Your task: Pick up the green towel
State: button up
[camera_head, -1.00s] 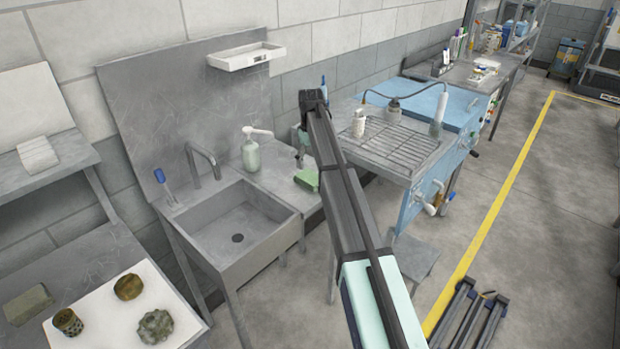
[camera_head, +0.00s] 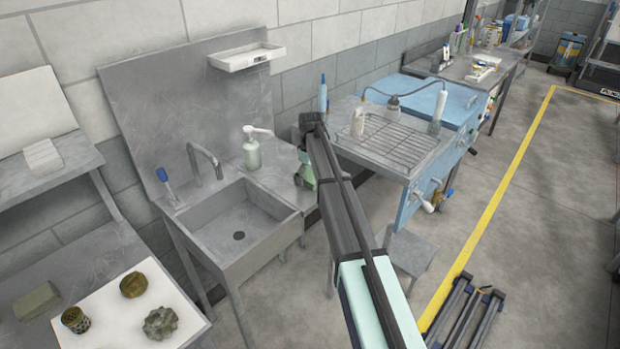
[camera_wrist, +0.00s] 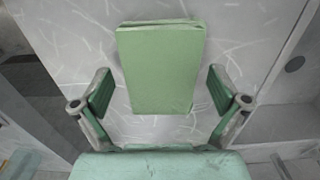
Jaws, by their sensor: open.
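The green towel (camera_wrist: 160,62) is a folded rectangular block lying flat on the grey metal counter (camera_wrist: 65,45) beside the sink. In the wrist view it is upper centre, in line with the gap between my fingers. My gripper (camera_wrist: 160,93) is open and empty, with one green-padded finger to each side of the towel's lower part and gaps between. How high the fingertips are above the counter is hard to tell. In the head view my arm largely hides the towel and my gripper (camera_head: 304,172).
The sink (camera_head: 240,215) with its tap is left of the counter. A soap pump bottle (camera_head: 252,150) stands at the counter's back left.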

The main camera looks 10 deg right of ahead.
jog(key=c, duration=1.2)
